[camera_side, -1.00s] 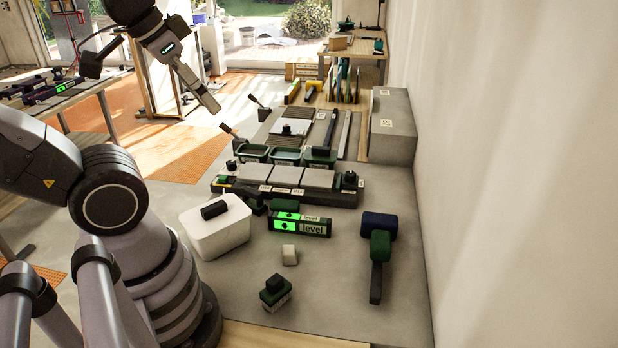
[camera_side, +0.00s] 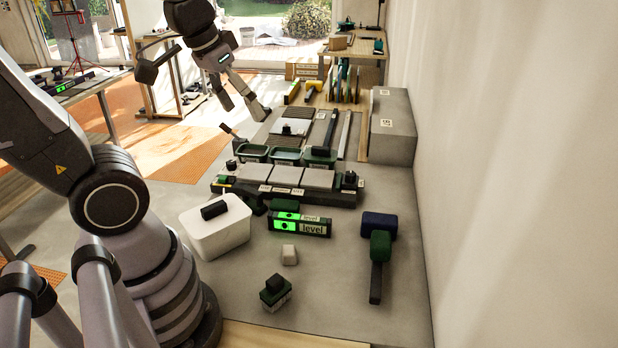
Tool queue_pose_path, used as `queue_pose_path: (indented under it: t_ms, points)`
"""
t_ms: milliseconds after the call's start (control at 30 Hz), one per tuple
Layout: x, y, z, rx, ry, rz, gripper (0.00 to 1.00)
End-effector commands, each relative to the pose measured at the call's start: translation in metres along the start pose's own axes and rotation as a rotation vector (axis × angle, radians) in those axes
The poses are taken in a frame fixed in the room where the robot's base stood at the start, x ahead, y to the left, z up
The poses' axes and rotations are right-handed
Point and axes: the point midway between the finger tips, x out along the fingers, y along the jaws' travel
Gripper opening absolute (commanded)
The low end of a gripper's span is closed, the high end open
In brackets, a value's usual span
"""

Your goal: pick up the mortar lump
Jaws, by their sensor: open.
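A small pale grey-beige block (camera_side: 289,255) lies on the grey work surface in front of the level; it may be the mortar lump, but I cannot tell for sure. My gripper (camera_side: 244,109) is raised near the far left part of the work surface, with its fingers spread and pointing down. Nothing shows between the fingers. The pale block is far from it, toward the camera. Three dark green trays (camera_side: 287,155) stand in a row beyond the tile bed; what is in them is hard to see.
Grey tiles (camera_side: 286,176) sit on a dark bed. A lit green level (camera_side: 303,227), a white tub (camera_side: 214,234), a mallet (camera_side: 379,250) and a dark green-based tool (camera_side: 275,295) lie nearer. A grey block (camera_side: 393,130) stands by the right wall.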

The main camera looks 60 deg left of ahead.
Motion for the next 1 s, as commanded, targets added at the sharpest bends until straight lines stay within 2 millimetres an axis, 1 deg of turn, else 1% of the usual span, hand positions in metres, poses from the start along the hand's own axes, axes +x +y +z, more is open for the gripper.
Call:
queue_pose_path:
  t_ms: [33, 67, 100, 167, 233, 333, 400, 500, 600, 700, 867, 1000]
  points:
    - [0.021, 0.0, -0.009, -0.064, -0.046, -0.014, 0.69]
    - [0.032, -0.001, -0.014, -0.106, -0.065, -0.021, 0.69]
    - [0.048, -0.001, -0.02, -0.161, -0.088, -0.031, 0.69]
    - [0.073, -0.003, -0.027, -0.244, -0.125, -0.049, 0.69]
    - [0.104, -0.006, -0.031, -0.339, -0.165, -0.072, 0.69]
    - [0.15, -0.011, -0.031, -0.474, -0.219, -0.11, 0.69]
    - [0.18, -0.016, -0.027, -0.562, -0.253, -0.138, 0.69]
    - [0.215, -0.022, -0.017, -0.668, -0.291, -0.176, 0.69]
    - [0.24, -0.026, -0.008, -0.741, -0.315, -0.203, 0.69]
    - [0.254, -0.028, -0.002, -0.784, -0.326, -0.218, 0.69]
    - [0.273, -0.03, 0.006, -0.8, -0.333, -0.226, 0.69]
    - [0.299, -0.032, 0.018, -0.798, -0.335, -0.227, 0.69]
